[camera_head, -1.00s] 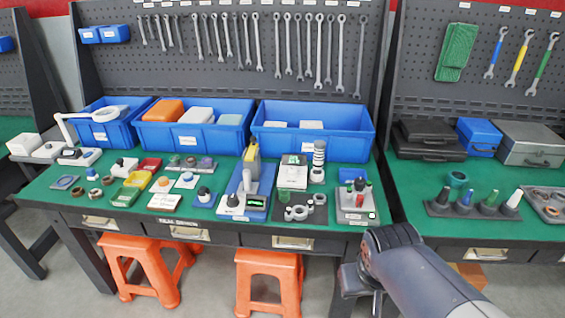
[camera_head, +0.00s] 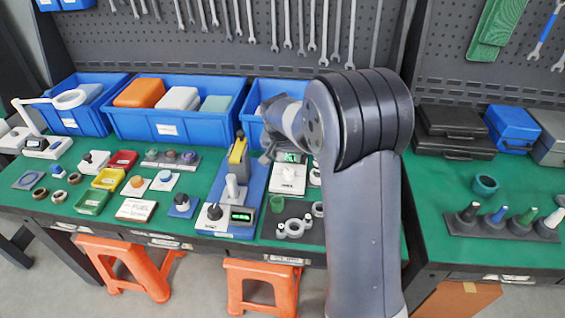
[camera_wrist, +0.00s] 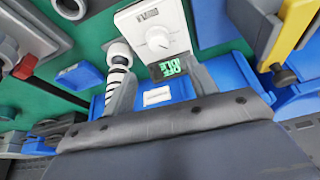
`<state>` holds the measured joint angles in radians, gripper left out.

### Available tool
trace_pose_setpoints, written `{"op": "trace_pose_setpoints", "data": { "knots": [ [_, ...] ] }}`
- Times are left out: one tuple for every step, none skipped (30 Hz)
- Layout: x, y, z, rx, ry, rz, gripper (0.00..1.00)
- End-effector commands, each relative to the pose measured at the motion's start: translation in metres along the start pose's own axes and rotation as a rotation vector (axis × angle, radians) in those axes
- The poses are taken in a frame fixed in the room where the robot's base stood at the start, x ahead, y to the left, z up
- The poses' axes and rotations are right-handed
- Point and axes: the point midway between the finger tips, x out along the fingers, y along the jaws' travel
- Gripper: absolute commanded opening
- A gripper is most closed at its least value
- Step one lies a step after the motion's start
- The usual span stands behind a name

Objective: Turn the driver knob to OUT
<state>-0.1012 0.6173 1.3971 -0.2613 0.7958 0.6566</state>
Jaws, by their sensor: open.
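A white box (camera_wrist: 140,22) with a round white knob (camera_wrist: 158,38) and a dark display (camera_wrist: 168,66) shows in the wrist view. The display has green text that looks like OFF IDLE. In the head view the box (camera_head: 287,187) stands on the green bench with its knob (camera_head: 289,173) on top, just left of my arm. My gripper (camera_wrist: 163,84) is open and empty, its two grey fingers apart. The knob lies beyond the fingertips, not between them. In the head view the gripper is partly hidden by my arm. The knob's pointer direction is too small to tell.
A yellow-topped press (camera_head: 238,158) on a blue base, with a black knob and green display, stands close left. Blue bins (camera_head: 180,128) line the back. A striped cylinder (camera_wrist: 118,60) stands beside the box.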

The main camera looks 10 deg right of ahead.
Motion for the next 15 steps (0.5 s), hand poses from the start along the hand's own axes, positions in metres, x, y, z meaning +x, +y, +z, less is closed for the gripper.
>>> {"op": "trace_pose_setpoints", "data": {
  "knots": [
    [0.005, 0.001, 0.0, 0.0, -0.003, 0.002, 0.55],
    [0.009, 0.001, 0.0, 0.0, -0.003, 0.002, 0.55],
    [0.014, 0.001, 0.001, 0.0, -0.003, 0.002, 0.55],
    [0.019, 0.001, 0.001, 0.0, -0.004, 0.002, 0.55],
    [0.025, 0.001, 0.001, 0.0, -0.004, 0.002, 0.55],
    [0.032, 0.001, 0.001, 0.0, -0.004, 0.003, 0.55],
    [0.038, 0.001, 0.001, 0.0, -0.005, 0.003, 0.55],
    [0.043, 0.001, 0.001, -0.001, -0.004, 0.002, 0.55],
    [0.051, 0.001, 0.001, -0.001, -0.005, 0.003, 0.55],
    [0.056, 0.001, 0.001, -0.002, -0.003, 0.002, 0.55],
    [0.061, 0.001, 0.001, -0.002, -0.004, 0.002, 0.55],
    [0.067, 0.001, 0.001, -0.002, -0.004, 0.002, 0.55],
    [0.072, 0.001, 0.001, -0.002, -0.004, 0.001, 0.55],
    [0.076, 0.001, 0.001, -0.002, -0.004, 0.001, 0.55],
    [0.081, 0.001, 0.001, -0.002, -0.004, 0.001, 0.55]
  ]
}}
